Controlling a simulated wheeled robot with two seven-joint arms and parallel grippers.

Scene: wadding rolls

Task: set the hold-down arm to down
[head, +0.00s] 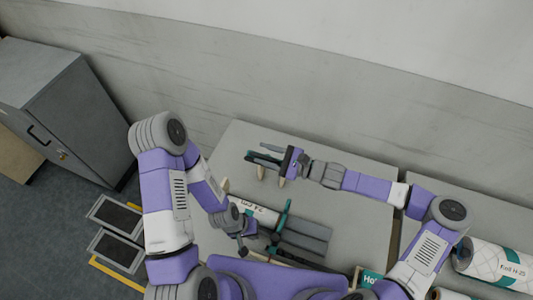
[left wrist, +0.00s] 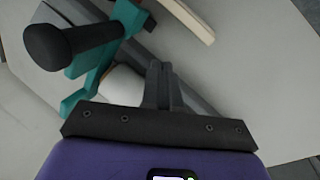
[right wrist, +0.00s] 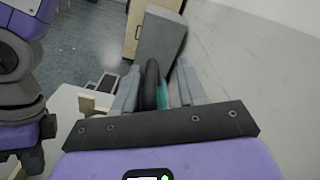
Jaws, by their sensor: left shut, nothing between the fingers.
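A teal arm (head: 283,215) runs across a dark grey slab beside a white labelled roll (head: 258,212) on the table. In the left wrist view I see teal bars (left wrist: 112,50) with a black round-ended knob (left wrist: 50,46), close ahead and left of my left gripper (left wrist: 158,70). That gripper is shut and empty, apart from the knob; it also shows low in the head view (head: 244,240). I cannot tell whether the arm is raised or down. My right gripper (head: 272,176) is open at the table's back, around a black and teal part (right wrist: 152,85), with no clear grip.
The grey table (head: 345,225) has bare room right of the teal arm. A second table at right holds white rolls (head: 497,265). A grey cabinet (head: 65,105) stands at left on the floor. A wall rises behind the table.

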